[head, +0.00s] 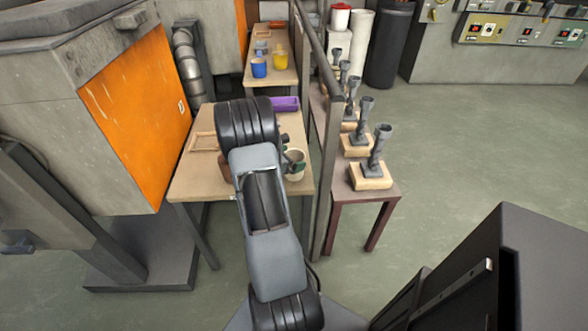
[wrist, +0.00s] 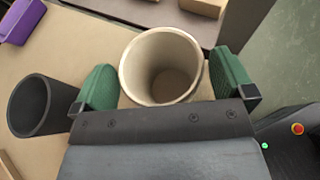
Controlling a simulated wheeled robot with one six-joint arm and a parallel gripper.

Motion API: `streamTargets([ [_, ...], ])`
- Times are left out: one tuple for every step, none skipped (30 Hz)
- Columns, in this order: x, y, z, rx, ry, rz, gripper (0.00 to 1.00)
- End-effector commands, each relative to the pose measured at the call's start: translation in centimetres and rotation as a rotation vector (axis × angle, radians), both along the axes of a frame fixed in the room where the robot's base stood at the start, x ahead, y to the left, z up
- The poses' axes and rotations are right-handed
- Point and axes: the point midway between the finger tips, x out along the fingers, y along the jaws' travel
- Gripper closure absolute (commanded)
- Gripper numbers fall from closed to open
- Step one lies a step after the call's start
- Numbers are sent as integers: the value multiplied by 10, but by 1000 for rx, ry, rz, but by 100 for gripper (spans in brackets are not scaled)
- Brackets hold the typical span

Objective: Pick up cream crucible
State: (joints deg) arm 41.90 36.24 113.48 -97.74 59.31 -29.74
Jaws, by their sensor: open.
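The cream crucible (wrist: 190,98) stands upright and open-topped on the tabletop in the wrist view. In the head view the cream crucible (head: 296,165) shows at the right of the near table, partly hidden by my arm. My gripper (wrist: 160,85) is open, with one green-padded finger on each side of the crucible.
A dark grey crucible (wrist: 40,105) stands just left of the left finger. A purple tray (head: 286,103) lies farther back on the near table (head: 185,188). A metal rail and a side table with several wooden-based stands (head: 371,177) run along the right.

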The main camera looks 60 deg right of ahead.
Motion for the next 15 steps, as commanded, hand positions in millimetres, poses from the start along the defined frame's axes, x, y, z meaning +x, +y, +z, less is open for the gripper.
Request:
streamTargets([
  [-1, -3, -2, 0, -1, -1, 0],
  [-2, -4, -2, 0, 0, 0, 0],
  [-2, -6, -3, 0, 0, 0, 0],
  [-2, -6, -3, 0, 0, 1, 0],
  [-2, -6, -3, 0, 0, 1, 0],
  [-2, -6, -3, 0, 0, 1, 0],
  [-2, -6, -3, 0, 0, 1, 0],
  [-2, -6, -3, 0, 0, 1, 0],
  [-2, -6, -3, 0, 0, 1, 0],
  [-2, -6, -3, 0, 0, 1, 0],
  [-2, -6, -3, 0, 0, 1, 1],
  [-2, -6, -3, 0, 0, 1, 5],
  [-2, -6, -3, 0, 0, 1, 8],
  [-2, -6, -3, 0, 0, 1, 11],
  [-2, -6, -3, 0, 0, 1, 14],
])
